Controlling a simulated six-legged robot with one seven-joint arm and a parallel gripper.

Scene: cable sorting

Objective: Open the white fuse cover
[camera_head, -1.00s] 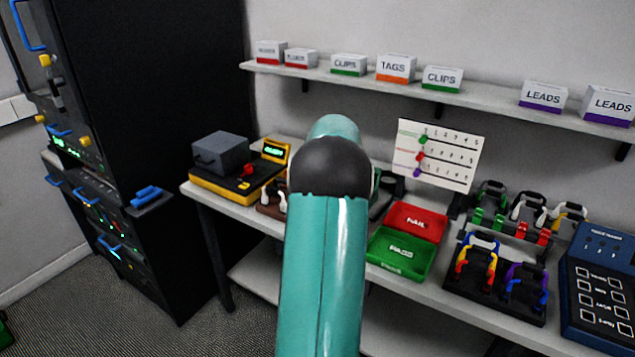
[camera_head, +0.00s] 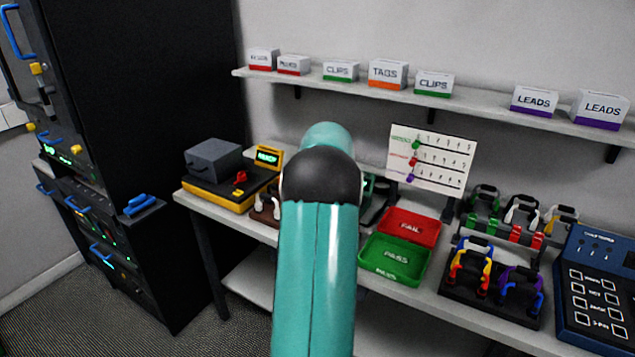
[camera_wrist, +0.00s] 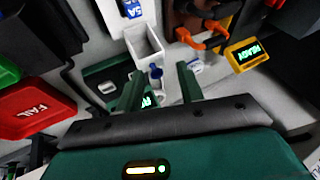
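A white box-like part (camera_wrist: 148,40), which looks like the fuse cover, stands just beyond my fingertips in the wrist view. I cannot tell whether it is open or shut. A small blue piece (camera_wrist: 155,73) shows at its near end, between the fingers. My gripper (camera_wrist: 160,76) has two dark green fingers set apart, with no object visibly clamped between them. In the head view my teal arm hides the gripper and the white part.
Red FAIL tray (camera_wrist: 35,108) lies left in the wrist view. It also shows in the head view (camera_head: 410,226), behind the green PASS tray (camera_head: 393,262). A shelf (camera_head: 450,103) runs above the bench.

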